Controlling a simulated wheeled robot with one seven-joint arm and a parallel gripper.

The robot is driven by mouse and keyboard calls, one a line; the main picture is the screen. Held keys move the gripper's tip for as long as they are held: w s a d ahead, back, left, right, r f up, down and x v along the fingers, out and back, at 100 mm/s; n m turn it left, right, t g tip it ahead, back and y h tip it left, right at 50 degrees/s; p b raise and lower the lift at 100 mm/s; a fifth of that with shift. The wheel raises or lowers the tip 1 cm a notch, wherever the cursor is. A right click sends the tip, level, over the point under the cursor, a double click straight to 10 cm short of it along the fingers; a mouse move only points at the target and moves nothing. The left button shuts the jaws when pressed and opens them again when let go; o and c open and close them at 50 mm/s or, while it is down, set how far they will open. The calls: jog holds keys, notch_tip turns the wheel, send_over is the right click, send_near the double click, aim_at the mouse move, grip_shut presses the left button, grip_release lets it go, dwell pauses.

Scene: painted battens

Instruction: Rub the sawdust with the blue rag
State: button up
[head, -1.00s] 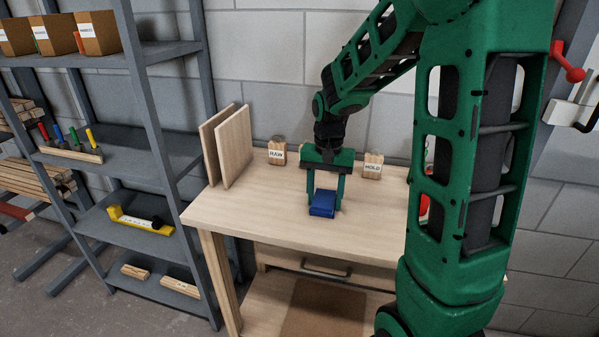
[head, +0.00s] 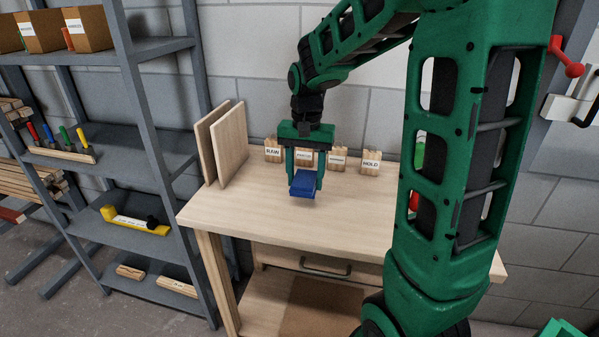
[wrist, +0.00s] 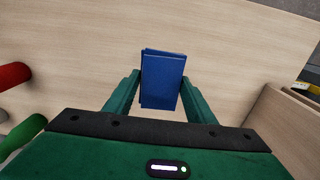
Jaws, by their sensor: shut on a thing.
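The blue rag (head: 302,185) is a folded, block-shaped pad between the fingers of my gripper (head: 305,178). In the wrist view, my gripper (wrist: 162,84) is shut on the rag (wrist: 163,80), with one green finger on each side. The rag appears to be held a little above the pale wooden workbench (head: 250,212), near the middle of its top. I cannot make out any sawdust on the bench in either view. Part of the bench top is hidden behind my arm.
Small labelled wooden blocks stand along the back, including RAW (head: 272,151) and HOLD (head: 371,162). Two upright boards (head: 232,146) stand at the bench's left end. A red thing (wrist: 13,76) and a green thing (wrist: 20,135) show at the wrist view's left. A grey shelf (head: 110,140) stands left.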

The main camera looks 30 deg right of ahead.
jog(key=shift+r, duration=1.7)
